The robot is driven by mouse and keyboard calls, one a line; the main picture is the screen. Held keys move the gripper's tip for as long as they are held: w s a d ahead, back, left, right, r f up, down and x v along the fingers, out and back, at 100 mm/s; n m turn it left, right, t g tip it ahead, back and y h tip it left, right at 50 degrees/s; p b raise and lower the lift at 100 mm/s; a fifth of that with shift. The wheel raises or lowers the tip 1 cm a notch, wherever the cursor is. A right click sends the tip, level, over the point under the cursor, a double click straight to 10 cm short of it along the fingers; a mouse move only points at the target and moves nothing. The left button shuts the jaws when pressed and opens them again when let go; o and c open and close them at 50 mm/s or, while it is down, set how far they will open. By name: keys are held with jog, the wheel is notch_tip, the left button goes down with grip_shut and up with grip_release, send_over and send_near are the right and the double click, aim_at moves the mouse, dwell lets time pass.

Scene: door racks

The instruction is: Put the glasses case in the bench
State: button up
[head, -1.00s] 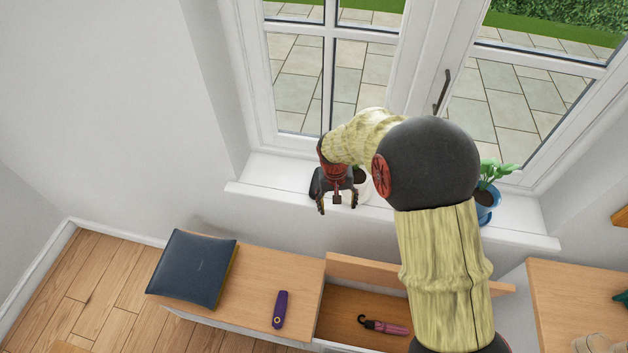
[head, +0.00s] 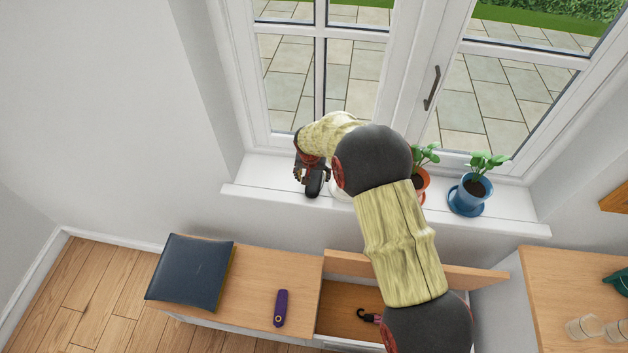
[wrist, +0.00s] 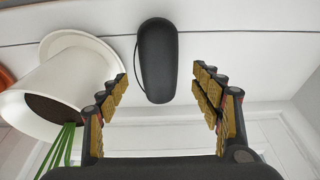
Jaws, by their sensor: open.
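The glasses case, a dark oblong rounded case, lies on the white windowsill in the head view (head: 317,182) and shows at top centre in the wrist view (wrist: 157,55). My gripper (wrist: 160,76) is open, with its fingers on either side of the case's near end and gaps on both sides. In the head view my gripper (head: 302,174) is at the case, partly hidden by my arm. The wooden bench (head: 255,262) stands below the window. Its lid (head: 465,276) is raised, and the compartment (head: 340,299) is open, partly covered by my arm.
A white pot (wrist: 75,65) stands beside the case, mostly hidden in the head view. Orange (head: 421,184) and blue (head: 470,190) pots stand further right. A dark cushion (head: 192,270) and purple object (head: 281,308) lie on the bench. A dark-hooked item (head: 368,316) lies inside.

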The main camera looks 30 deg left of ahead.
aim_at(314, 179)
jog(key=shift+p+x, duration=0.45)
jog(key=shift+x, duration=1.4)
jog(key=shift+c, duration=0.4)
jog(key=c, duration=1.3)
jog(key=shift+r, duration=0.1)
